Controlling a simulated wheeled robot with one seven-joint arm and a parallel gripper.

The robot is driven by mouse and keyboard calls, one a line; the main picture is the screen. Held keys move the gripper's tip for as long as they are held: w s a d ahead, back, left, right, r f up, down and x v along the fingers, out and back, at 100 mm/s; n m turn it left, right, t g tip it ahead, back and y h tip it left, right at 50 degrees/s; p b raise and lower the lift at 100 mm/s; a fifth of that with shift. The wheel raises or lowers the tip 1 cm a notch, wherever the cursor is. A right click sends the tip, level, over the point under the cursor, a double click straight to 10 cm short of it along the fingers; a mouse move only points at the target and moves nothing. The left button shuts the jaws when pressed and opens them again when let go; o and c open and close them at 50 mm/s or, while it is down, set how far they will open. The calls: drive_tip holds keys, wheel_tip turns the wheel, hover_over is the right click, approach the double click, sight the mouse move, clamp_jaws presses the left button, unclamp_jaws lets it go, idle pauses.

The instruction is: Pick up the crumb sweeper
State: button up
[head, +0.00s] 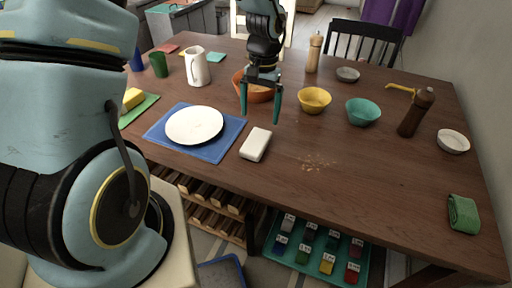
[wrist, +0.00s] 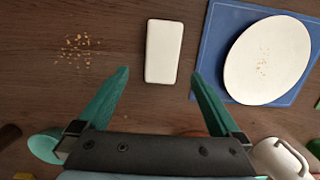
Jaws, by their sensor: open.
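The crumb sweeper looks to be the white, rounded block (head: 255,145) lying flat on the wooden table, just right of the blue placemat. In the wrist view the white block (wrist: 164,51) lies ahead of my fingertips and between their lines, apart from both. My gripper (head: 260,115) is open and empty, pointing down above the table, behind the block in the head view. Its two teal fingers also show in the wrist view (wrist: 160,74). Nothing hides the block.
A blue placemat (head: 232,127) with a white plate (head: 194,125) lies left of the block. Crumbs (head: 317,162) are scattered to its right. An orange bowl (head: 257,94), yellow bowl (head: 314,99) and white pitcher (head: 197,67) stand behind. The front right tabletop is mostly clear.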

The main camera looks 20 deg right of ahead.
hover_over(256, 140)
drive_tip(key=d, duration=0.1)
wheel_tip(256, 140, down, 5)
drive_tip(key=shift+f+p, duration=0.1)
drive_tip(key=shift+p, duration=0.35)
drive_tip(key=shift+a+f+p, duration=0.15)
drive_tip(key=shift+f+p, duration=0.2)
drive_tip(key=shift+f, duration=0.2)
drive_tip(key=shift+a+f+p, duration=0.15)
drive_tip(key=shift+f+p, duration=0.2)
drive_tip(key=shift+f, duration=0.7)
drive_tip(key=shift+a+f+p, duration=0.15)
drive_tip(key=shift+f+p, duration=0.15)
drive_tip(key=shift+f, duration=0.75)
drive_tip(key=c, duration=1.4)
drive_tip(key=shift+r, duration=0.1)
wheel_tip(256, 140, up, 10)
drive_tip(key=shift+f+b, duration=0.1)
drive_tip(key=shift+b, duration=1)
